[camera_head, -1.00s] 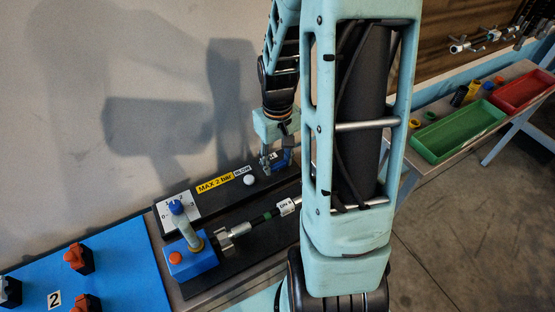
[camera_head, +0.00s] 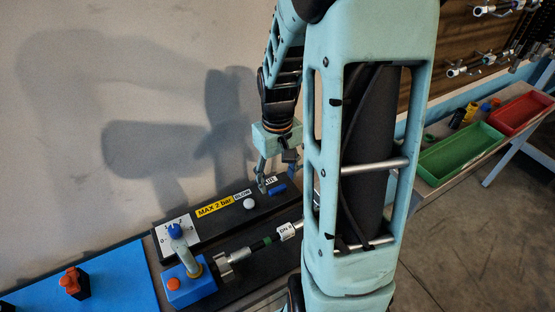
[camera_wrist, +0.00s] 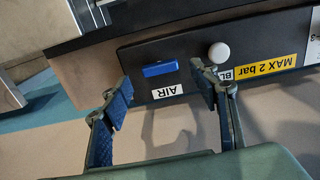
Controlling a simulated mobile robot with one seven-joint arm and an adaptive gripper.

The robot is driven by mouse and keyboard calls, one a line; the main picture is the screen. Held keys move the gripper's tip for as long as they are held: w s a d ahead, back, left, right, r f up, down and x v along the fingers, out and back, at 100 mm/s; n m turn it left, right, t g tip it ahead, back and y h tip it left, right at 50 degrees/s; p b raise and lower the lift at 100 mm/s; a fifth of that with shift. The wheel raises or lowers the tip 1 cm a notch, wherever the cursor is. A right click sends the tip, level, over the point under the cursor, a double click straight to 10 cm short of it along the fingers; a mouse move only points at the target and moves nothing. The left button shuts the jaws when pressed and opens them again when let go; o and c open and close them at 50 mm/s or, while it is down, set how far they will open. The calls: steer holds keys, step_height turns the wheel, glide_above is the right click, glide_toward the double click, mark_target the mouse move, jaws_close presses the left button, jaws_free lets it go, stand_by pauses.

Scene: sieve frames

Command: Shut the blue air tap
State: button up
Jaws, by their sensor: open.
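The blue air tap (camera_head: 278,189) is on the dark panel (camera_head: 215,225), beside the white AIR label. In the wrist view its blue handle (camera_wrist: 160,69) lies lengthwise along the panel, just beyond the AIR label (camera_wrist: 167,91). My gripper (camera_head: 277,172) is open and empty, just above and in front of the tap. In the wrist view its two fingers (camera_wrist: 161,80) stand on either side of the handle in the picture, with a clear gap. I see no contact with the handle.
A white knob (camera_head: 249,204) sits beside the tap, near the right finger in the wrist view. A blue box (camera_head: 190,282) with an orange button and a pipe fitting (camera_head: 226,266) stand in front. Green (camera_head: 461,151) and red (camera_head: 521,113) trays lie on the right bench.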

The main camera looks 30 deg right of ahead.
mark_target(277, 188)
step_height(277, 188, up, 9)
stand_by(0.3)
stand_by(0.5)
